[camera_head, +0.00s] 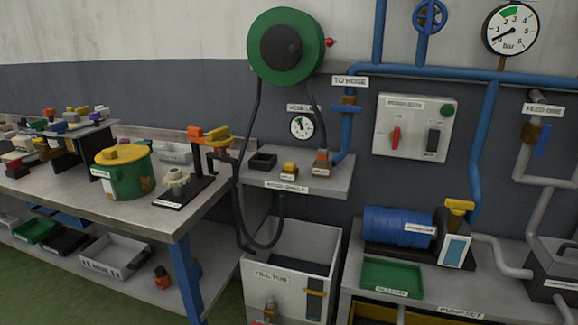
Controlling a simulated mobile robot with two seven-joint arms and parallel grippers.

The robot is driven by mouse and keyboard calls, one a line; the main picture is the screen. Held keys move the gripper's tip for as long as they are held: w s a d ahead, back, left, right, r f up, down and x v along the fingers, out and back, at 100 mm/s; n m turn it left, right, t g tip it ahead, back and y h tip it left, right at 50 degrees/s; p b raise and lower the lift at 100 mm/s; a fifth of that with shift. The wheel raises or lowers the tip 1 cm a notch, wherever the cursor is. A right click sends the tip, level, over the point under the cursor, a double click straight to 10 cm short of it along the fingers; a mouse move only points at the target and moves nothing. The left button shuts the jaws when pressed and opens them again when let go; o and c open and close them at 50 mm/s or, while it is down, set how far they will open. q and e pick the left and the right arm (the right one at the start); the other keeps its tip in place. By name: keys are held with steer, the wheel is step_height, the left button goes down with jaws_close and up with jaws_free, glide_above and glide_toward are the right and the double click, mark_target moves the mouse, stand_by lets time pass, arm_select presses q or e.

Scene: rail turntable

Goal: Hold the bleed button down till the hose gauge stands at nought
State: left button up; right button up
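A small round gauge (302,126) with a white face hangs on the wall above the shelf, under a label that seems to name the hose. Its dark needle is too small to read. A block with a yellow top (289,168) sits on the shelf and may be the bleed button; its label is not readable. A brown and orange fitting (321,162) stands to its right, where a dark hose (314,100) comes down from the green reel (284,46). Neither of my grippers shows in the view.
The grey shelf (333,181) also bears a black open box (263,162). A fill tub (289,254) stands below. A cluttered bench (150,222) is at left, the pump set bench (430,295) at right. A large bar gauge (511,29) hangs at top right.

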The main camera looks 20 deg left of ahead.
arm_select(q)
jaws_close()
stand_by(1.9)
